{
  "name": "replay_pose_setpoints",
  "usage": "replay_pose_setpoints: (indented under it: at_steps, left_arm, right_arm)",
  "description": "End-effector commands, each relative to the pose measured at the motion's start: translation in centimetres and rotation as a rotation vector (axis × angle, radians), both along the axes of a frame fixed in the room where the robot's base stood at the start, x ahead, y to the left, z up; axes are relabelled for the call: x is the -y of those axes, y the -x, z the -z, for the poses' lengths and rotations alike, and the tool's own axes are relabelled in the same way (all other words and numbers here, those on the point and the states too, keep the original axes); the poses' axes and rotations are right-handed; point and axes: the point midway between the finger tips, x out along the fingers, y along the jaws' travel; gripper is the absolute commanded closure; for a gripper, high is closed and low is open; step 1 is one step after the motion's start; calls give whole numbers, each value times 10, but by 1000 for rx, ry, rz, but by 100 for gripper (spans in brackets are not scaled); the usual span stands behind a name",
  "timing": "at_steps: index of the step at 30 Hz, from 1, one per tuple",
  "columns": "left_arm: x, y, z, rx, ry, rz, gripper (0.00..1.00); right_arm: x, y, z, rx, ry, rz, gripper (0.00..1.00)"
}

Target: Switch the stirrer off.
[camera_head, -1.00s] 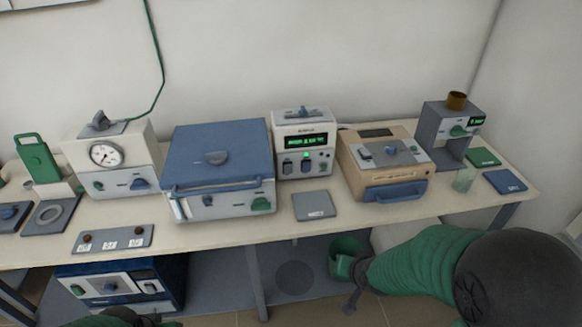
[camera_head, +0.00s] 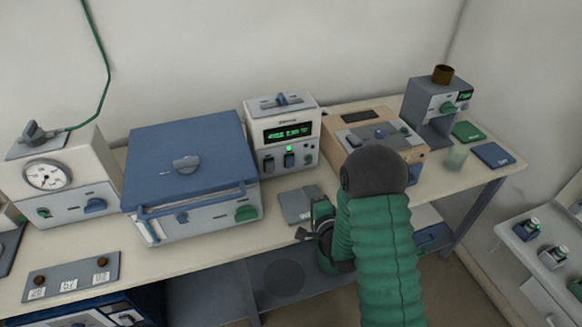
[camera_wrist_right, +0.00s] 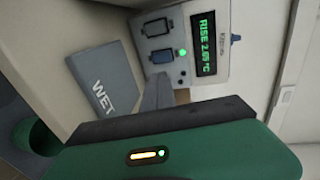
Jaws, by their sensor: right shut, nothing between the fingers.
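The white control box (camera_head: 283,133) stands at the back of the bench. It has a lit green display, a lit green lamp and two dark switches (camera_head: 288,160); no label saying stirrer is readable. In the right wrist view the box (camera_wrist_right: 185,40) appears sideways, its display reading "RISE 2.09 °C", with the switches (camera_wrist_right: 157,27) beside the lamp. My right gripper (camera_head: 303,234) is shut and empty at the bench's front edge, in front of the box and apart from it. My left gripper is out of view.
A grey pad (camera_head: 297,206), marked "WET" in the wrist view, lies before the box. A blue-lidded unit (camera_head: 190,150) stands left, a tan unit (camera_head: 350,125) right, partly hidden by my arm.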

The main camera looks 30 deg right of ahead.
Motion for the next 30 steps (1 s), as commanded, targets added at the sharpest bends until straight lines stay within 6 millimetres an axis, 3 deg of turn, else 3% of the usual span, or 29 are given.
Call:
replay_pose_setpoints:
  at_steps: [13, 18, 24, 30]
  left_arm:
    - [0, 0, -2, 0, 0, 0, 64]
    - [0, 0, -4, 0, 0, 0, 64]
    - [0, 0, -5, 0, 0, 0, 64]
    - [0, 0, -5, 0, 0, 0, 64]
  right_arm:
    - [20, -83, 15, 1, 2, -1, 100]
    - [27, -114, 12, 2, 2, -2, 100]
    - [31, -129, 11, 1, 1, 0, 100]
    - [32, -130, 11, 0, 1, 0, 100]
